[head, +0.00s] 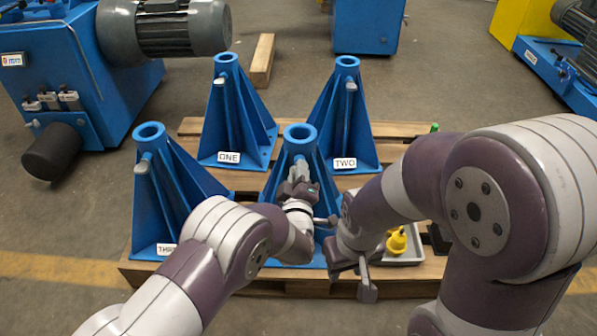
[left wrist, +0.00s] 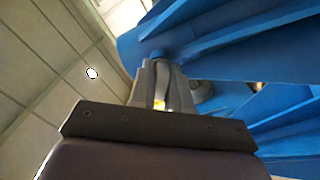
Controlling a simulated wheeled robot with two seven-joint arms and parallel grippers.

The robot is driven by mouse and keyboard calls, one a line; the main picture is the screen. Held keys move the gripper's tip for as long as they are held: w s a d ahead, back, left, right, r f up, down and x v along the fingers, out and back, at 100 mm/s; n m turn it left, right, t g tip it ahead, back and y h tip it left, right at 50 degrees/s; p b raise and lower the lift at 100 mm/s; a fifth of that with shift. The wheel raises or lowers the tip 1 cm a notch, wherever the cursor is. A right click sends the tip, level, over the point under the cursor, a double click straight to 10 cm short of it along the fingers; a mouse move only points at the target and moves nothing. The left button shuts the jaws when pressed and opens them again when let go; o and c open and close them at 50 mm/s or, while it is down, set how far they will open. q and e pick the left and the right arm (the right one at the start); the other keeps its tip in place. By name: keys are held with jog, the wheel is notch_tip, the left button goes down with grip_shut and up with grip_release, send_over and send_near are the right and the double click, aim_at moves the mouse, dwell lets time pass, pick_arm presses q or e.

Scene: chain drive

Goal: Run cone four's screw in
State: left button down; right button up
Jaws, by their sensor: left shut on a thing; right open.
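Cone four is the front middle blue cone stand (head: 296,134), with a ring top; its label is hidden behind my left arm. My left gripper (head: 300,172) is at the front of its neck, just below the ring, shut on the cone's screw, which the fingers hide. In the left wrist view the closed fingers (left wrist: 154,80) reach up to the blue cone (left wrist: 230,62). How deep the screw sits cannot be told.
Cones marked ONE (head: 230,108), TWO (head: 345,112) and THREE (head: 165,200) stand around on the wooden pallet (head: 225,178), each with a grey screw near its top. A grey tray (head: 412,252) with a yellow piece (head: 397,241) lies at right, beside my right arm. Blue machines stand behind.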

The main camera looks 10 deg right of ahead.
pick_arm(q)
jog(key=m+p, duration=0.2)
jog(key=shift+r+m, duration=0.2)
jog(key=shift+m, duration=0.1)
jog(key=m+p, duration=0.2)
jog(key=m, duration=0.1)
jog(key=shift+m, duration=0.3)
jog(key=m+p, duration=0.2)
jog(key=m, duration=0.1)
jog(key=shift+f+m, duration=0.1)
jog(key=shift+m, duration=0.3)
jog(key=m+p, duration=0.2)
jog(key=m, duration=0.2)
jog(key=m+p, duration=0.1)
jog(key=m, duration=0.3)
jog(key=shift+d+f, duration=0.1)
jog(key=m+p, duration=0.1)
jog(key=m, duration=0.2)
jog(key=shift+m, duration=0.4)
jog(key=m+p, duration=0.1)
jog(key=m, duration=0.2)
jog(key=shift+s+f, duration=0.1)
jog(key=shift+f+m+p, duration=0.15)
jog(key=shift+m+p, duration=0.25)
jog(key=shift+m, duration=1.5)
